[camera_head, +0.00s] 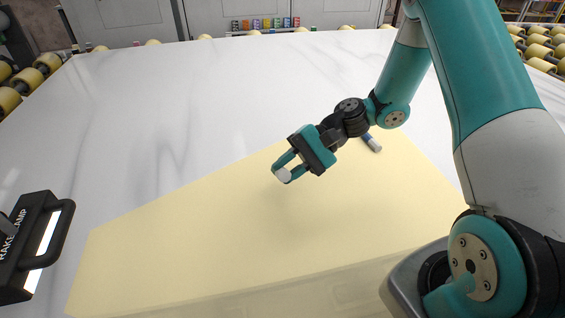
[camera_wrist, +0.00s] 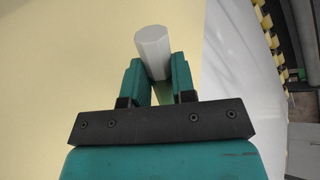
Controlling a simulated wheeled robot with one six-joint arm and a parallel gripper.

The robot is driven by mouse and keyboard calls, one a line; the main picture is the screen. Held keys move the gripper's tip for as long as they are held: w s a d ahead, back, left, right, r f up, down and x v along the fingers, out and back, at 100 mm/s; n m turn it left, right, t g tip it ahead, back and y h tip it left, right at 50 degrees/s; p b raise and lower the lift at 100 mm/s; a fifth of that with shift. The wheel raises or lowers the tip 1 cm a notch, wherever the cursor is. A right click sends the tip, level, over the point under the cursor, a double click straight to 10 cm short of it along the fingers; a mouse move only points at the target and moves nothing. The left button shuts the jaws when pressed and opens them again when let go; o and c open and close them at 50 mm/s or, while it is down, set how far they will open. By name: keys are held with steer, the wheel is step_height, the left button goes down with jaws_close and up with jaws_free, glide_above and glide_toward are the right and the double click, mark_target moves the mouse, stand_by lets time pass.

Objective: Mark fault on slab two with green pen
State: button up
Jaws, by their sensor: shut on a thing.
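My gripper (camera_head: 283,170) is shut on a pen with a pale grey, faceted end (camera_wrist: 153,50). The pen's body between the jaws looks green in the wrist view, though most of it is hidden by the fingers. In the head view only the pen's pale end (camera_head: 284,175) shows at the fingertips, above the pale yellow surface. A large white slab (camera_head: 200,110) with faint grey veining lies beyond the yellow surface. I cannot make out a clear fault on it. No slab number is readable.
A blue pen with a pale end (camera_head: 373,145) lies on the yellow surface (camera_head: 200,240) behind my gripper. A black rake lamp (camera_head: 25,245) is at the left. Yellow rollers (camera_head: 30,78) flank the slab. Several coloured items (camera_head: 265,23) stand beyond its far edge.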

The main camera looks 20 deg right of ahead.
steer(key=shift+f+b, duration=2.7)
steer(key=shift+f, duration=0.6)
